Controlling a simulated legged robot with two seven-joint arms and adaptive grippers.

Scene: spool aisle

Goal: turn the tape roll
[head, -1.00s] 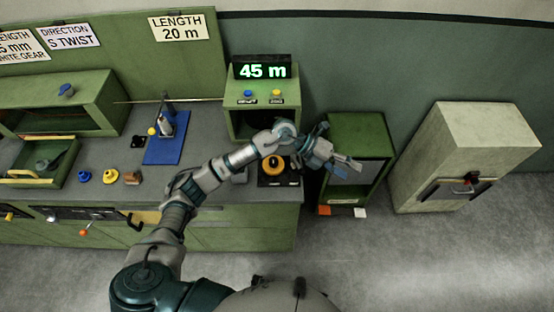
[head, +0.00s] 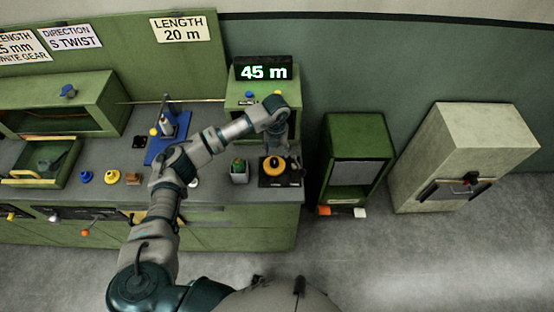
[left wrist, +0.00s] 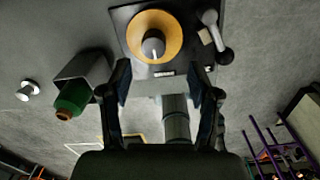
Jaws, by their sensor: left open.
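The tape roll (head: 274,166) is an orange-yellow ring lying on a black base (head: 292,180) at the right end of the bench. In the left wrist view the tape roll (left wrist: 133,36) shows at the top, around a grey knob (left wrist: 153,44) with a white mark. My left gripper (left wrist: 162,98) is open, with its two dark fingers apart and nothing between them. The roll lies beyond the fingertips, with no visible contact. In the head view my left wrist (head: 280,130) hangs just behind the roll, and the fingers are hard to make out. My right gripper is not in view.
A grey box (head: 239,178) with a green item stands left of the roll; the box (left wrist: 84,70) also shows in the left wrist view. A lever (left wrist: 215,38) sits beside the roll. A green cabinet with a display (head: 263,70) reading 45 m stands behind.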

